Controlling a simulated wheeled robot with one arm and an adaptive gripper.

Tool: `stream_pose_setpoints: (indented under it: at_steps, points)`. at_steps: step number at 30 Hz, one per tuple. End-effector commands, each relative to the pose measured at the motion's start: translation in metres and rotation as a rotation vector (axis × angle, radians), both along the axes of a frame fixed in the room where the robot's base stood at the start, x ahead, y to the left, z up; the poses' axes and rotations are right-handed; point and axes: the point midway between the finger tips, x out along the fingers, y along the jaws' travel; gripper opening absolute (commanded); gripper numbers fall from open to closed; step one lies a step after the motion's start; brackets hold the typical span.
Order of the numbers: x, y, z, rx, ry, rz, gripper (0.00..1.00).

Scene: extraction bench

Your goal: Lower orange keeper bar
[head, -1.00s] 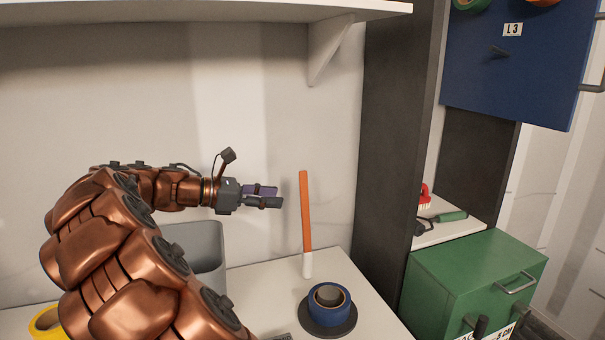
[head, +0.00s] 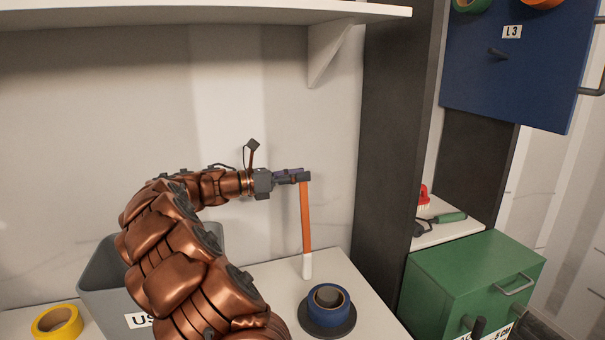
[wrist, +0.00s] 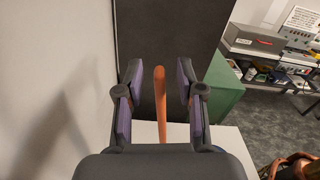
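The orange keeper bar (head: 306,218) stands upright on the bench in the head view, with a white lower end. In the wrist view the bar (wrist: 160,100) shows between my two fingers, with gaps on both sides. My gripper (head: 303,176) is at the bar's top end in the head view. Neither finger visibly touches the bar.
A blue tape roll (head: 328,301) sits on a dark round base just right of the bar's foot. A grey bin (head: 101,292) and a yellow roll (head: 57,321) are at left. A dark upright panel (head: 385,130) and a green cabinet (head: 470,280) bound the right. A shelf (head: 200,12) hangs above.

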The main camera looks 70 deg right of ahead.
Motion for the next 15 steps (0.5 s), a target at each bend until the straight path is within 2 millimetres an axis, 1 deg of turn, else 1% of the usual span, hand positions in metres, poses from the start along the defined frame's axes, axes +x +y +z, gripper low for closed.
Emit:
stream_pose_setpoints:
  at_steps: [1,5,14,15]
  points:
    - [-0.0046,-0.0032,0.0011,0.0,0.0,-0.002,0.38]
    - [-0.01,-0.0085,0.0006,0.0,0.0,-0.001,0.38]
    - [-0.0109,-0.01,0.0001,-0.001,-0.001,0.001,0.38]
    - [-0.0108,-0.01,0.0001,-0.001,-0.001,0.002,0.34]
